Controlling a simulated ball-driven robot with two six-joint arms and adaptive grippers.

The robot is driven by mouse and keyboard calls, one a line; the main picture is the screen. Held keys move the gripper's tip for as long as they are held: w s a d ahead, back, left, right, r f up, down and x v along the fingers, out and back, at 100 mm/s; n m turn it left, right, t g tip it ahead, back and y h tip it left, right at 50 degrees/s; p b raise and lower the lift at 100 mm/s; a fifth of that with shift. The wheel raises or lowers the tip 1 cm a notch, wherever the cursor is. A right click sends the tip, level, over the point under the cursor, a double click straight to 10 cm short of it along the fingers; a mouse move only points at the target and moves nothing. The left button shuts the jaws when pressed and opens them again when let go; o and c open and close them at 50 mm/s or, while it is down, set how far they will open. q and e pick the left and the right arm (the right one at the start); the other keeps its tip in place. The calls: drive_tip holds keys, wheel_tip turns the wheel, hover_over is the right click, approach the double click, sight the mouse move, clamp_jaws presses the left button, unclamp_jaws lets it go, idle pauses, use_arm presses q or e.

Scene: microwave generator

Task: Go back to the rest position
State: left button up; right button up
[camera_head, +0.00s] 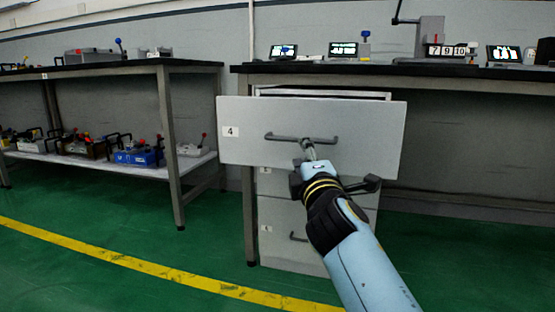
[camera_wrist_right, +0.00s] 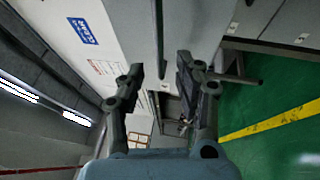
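The top drawer (camera_head: 240,112), labelled 4, is pulled out from the grey cabinet under the right bench. Its dark bar handle (camera_head: 285,137) runs across its front. My right gripper (camera_head: 309,147) is at the right half of this handle. In the right wrist view my right gripper (camera_wrist_right: 158,78) has its two fingers apart, with a clear gap between them. The handle (camera_wrist_right: 159,40) lies in line with this gap, at or just beyond the fingertips; contact cannot be told. My left gripper is out of view.
Two closed drawers (camera_head: 285,215) sit below the open one. A dark bench top (camera_head: 400,70) with screens and devices is above. A second bench (camera_head: 110,68) with a loaded lower shelf stands left. Green floor (camera_head: 120,240) with a yellow line is clear in front.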

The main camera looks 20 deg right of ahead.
drive_tip(key=shift+f, duration=0.1)
